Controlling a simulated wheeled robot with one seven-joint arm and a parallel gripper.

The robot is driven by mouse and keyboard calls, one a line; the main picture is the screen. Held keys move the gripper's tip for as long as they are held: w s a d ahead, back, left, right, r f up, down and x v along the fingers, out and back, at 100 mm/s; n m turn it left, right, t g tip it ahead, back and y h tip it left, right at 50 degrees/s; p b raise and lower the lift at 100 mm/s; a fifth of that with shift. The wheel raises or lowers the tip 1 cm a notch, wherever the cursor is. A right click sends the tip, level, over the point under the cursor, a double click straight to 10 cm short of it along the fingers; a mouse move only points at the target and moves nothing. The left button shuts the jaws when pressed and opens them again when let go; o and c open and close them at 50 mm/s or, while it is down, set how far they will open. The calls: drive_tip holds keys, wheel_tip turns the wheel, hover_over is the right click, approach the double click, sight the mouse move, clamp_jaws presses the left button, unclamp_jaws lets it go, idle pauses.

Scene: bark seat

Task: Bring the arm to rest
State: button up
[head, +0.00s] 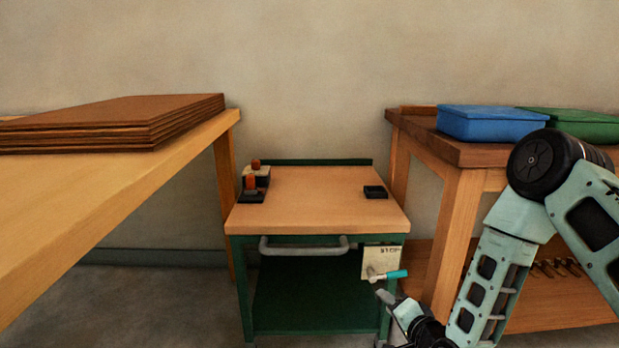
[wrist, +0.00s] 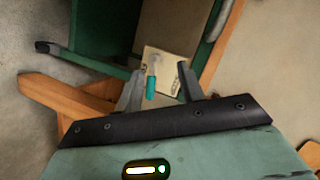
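My arm (head: 495,270) reaches down on the right of the head view, bent at the elbow. My gripper (head: 390,302) is low in front of the green cart's right front corner. In the wrist view my gripper (wrist: 160,70) has its two fingers apart, with a gap between them. A small teal-handled thing (head: 396,274) with a pale end is at the card (head: 381,256) on the cart front. In the wrist view the teal handle (wrist: 151,88) appears between the fingers, which do not visibly close on it.
The green cart (head: 318,210) has a wooden top, a grey handle (head: 305,246) and small items on top. A wooden bench (head: 455,152) with blue (head: 492,123) and green (head: 580,126) boxes stands right, close to my arm. A table (head: 90,200) with stacked brown sheets (head: 110,122) stands left.

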drive_tip(key=s+a+r+n+g, duration=0.7)
drive_tip(key=s+a+r+n, duration=0.1)
drive_tip(key=s+a+n, duration=0.1)
drive_tip(key=s+d+r+n+g+h, duration=0.25)
drive_tip(key=s+r+n, duration=0.2)
drive_tip(key=s, duration=0.65)
drive_tip(key=s+d+r+n+g+h, duration=0.1)
drive_tip(key=s+r+n+g, duration=0.4)
drive_tip(key=s, duration=0.7)
wheel_tip(320, 180, up, 35)
drive_tip(key=m+p, duration=0.1)
drive_tip(key=p, duration=3.2)
drive_tip(key=shift+s+f+t, duration=0.15)
drive_tip(key=shift+t, duration=0.2)
